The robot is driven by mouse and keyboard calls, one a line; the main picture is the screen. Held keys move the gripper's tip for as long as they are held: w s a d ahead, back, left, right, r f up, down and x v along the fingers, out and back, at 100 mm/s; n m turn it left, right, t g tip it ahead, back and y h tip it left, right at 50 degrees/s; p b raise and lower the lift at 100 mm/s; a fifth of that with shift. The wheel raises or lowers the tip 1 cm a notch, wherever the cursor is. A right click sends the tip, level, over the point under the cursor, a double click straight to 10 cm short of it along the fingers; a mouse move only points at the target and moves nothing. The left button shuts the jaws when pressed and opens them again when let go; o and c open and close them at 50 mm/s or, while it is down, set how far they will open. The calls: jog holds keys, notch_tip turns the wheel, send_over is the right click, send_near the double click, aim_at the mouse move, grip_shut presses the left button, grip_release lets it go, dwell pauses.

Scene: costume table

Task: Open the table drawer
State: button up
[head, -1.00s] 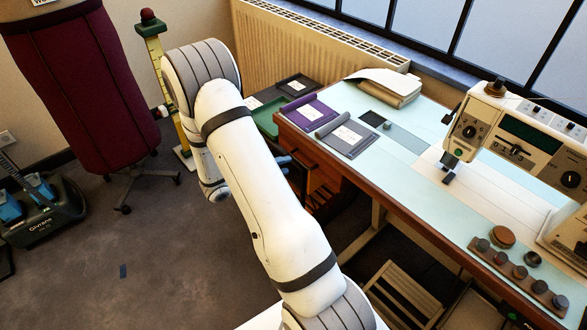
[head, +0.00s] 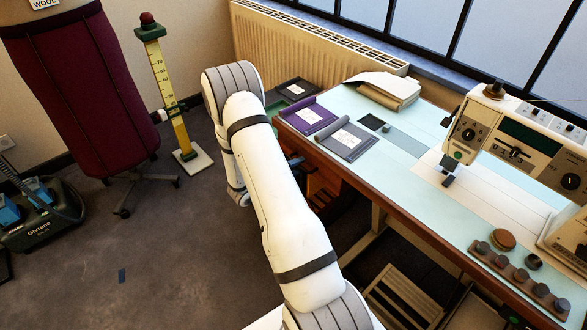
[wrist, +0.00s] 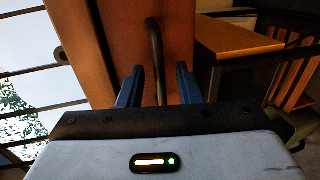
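The table (head: 400,215) has a pale blue top and a brown wooden edge, right of my arm in the head view. The wooden drawer front (wrist: 105,45) fills the upper middle of the wrist view. A dark bar handle (wrist: 156,60) runs upright in that picture. My gripper (wrist: 159,85) is open, one blue finger on each side of the handle, with gaps visible on both sides. I cannot tell how deep the handle sits between the fingers.
A sewing machine (head: 520,140), purple and grey folders and spools stand on the table. A dress form (head: 85,95) and a yellow measuring post (head: 178,110) stand behind at left. A slatted wooden piece (head: 400,295) is under the table.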

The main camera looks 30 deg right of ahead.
jog(key=shift+c, duration=0.3)
grip_shut()
